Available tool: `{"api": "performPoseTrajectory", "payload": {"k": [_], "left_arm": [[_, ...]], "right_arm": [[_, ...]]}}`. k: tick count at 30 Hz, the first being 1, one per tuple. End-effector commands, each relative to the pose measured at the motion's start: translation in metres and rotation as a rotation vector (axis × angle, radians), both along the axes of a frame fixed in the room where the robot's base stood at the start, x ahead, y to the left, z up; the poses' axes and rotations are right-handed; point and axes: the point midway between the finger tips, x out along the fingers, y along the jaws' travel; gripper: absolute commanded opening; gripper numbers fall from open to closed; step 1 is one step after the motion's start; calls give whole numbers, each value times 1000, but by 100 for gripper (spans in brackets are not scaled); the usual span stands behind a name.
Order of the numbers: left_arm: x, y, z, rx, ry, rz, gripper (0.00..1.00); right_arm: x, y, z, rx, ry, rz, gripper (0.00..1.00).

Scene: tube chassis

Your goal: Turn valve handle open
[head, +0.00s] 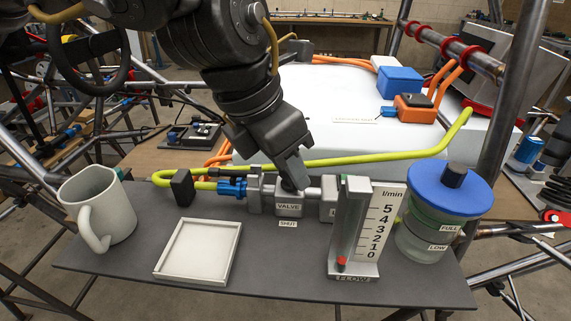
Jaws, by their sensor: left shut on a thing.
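The grey valve block (288,211), labelled VALVE, sits in a line of fittings on the dark panel, with a SHUT label (288,224) in front of it. My left gripper (291,182) reaches down from above onto the top of the valve and is shut on its handle. The fingers cover most of the handle, so its angle cannot be read. The flow gauge (352,225), labelled FLOW, stands just right of the valve. Its red float (341,262) sits low, near the 0 mark. My right gripper is not in view.
A white mug (97,203) and a shallow white tray (198,250) stand left on the panel. A blue-lidded jar (440,215) stands right of the gauge. A yellow-green hose (370,158) runs behind the valve. Metal tubes (510,95) frame the space.

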Motion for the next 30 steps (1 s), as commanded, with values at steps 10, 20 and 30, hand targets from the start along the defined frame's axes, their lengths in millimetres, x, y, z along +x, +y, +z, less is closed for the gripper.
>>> {"api": "performPoseTrajectory", "payload": {"k": [10,20,30], "left_arm": [[-2,-2,-1,2,-3,328,15],[-2,-4,1,2,-3,626,15],[-3,-5,0,0,0,836,15]], "right_arm": [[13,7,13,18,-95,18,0],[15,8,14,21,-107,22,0],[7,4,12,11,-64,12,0]]}}
